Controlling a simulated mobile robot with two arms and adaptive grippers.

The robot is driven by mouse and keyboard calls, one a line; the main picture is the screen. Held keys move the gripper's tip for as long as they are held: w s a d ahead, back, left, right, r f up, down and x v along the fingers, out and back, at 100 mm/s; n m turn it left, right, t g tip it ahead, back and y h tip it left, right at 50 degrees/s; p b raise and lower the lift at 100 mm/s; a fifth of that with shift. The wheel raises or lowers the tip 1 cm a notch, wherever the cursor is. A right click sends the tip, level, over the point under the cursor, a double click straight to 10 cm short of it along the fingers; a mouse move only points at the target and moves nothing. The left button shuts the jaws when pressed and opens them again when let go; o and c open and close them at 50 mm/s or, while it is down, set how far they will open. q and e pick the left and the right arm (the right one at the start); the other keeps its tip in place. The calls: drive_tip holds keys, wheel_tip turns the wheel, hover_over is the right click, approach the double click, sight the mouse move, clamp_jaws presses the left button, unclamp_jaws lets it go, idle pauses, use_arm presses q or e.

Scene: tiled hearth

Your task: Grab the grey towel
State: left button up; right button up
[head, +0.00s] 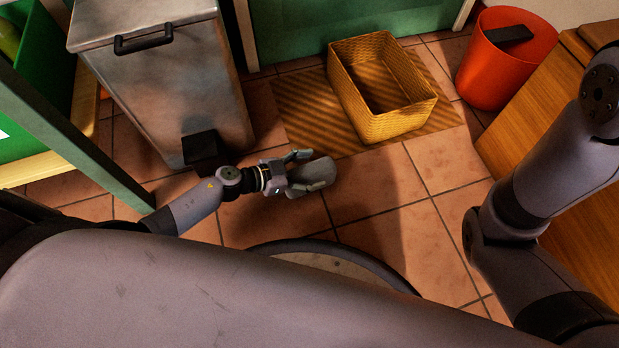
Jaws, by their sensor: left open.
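A grey rounded bundle (324,172), which looks like the grey towel, lies on the tiled floor near the middle of the head view. My left gripper (308,170) reaches it from the left. Its fingers are open, one at the bundle's far edge and one over its near part. I cannot tell whether the fingers touch it. The bundle's left end is partly hidden by the gripper. My right arm shows at the right, but its gripper is out of view.
An empty wicker basket (354,104) stands on a striped mat (305,110) behind the bundle. A metal pedal bin (165,85) stands at the left. A red bucket (490,75) holding a dark item stands at the back right. Wooden furniture (525,112) is at the right. Floor right of the bundle is clear.

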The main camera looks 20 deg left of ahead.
use_arm(q)
drive_tip(key=c, duration=1.3)
